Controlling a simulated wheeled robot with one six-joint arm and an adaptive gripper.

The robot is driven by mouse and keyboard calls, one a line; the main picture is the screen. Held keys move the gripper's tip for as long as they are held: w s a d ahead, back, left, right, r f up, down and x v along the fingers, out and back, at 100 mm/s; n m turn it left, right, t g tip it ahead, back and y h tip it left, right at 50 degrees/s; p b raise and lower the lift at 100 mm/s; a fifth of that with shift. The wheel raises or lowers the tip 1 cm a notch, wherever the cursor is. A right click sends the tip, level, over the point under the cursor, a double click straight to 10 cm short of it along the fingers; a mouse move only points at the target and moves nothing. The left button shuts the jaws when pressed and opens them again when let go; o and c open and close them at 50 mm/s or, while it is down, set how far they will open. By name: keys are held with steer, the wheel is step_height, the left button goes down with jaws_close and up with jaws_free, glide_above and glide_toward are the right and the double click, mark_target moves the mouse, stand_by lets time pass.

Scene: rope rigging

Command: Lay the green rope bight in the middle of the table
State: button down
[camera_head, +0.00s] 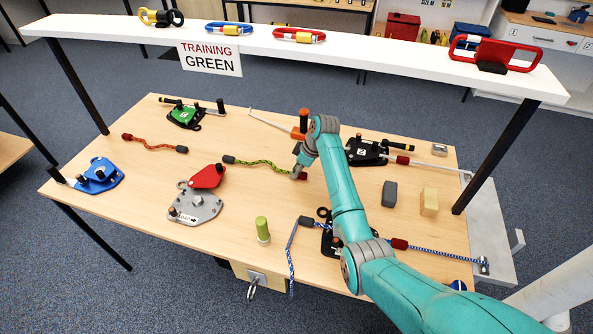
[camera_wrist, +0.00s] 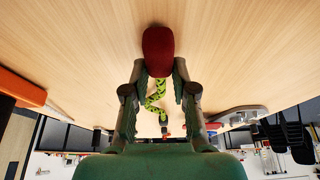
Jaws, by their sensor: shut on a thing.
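In the wrist view the red end (camera_wrist: 158,50) sticks out past the fingertips of my gripper (camera_wrist: 159,75). The green rope (camera_wrist: 154,101) runs back between the fingers. Whether the held end touches the table is unclear.
A red and grey pulley device (camera_head: 195,205) and a green-topped cylinder (camera_head: 263,230) stand in front. An orange-topped post (camera_head: 303,120) stands behind my gripper. A grey block (camera_head: 389,194) and a wooden block (camera_head: 429,202) lie right.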

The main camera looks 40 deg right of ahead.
steer(key=c, duration=0.9)
jaws_free()
steer(key=shift+f, duration=0.1)
steer(key=shift+c, duration=0.2)
steer(key=v, duration=1.2)
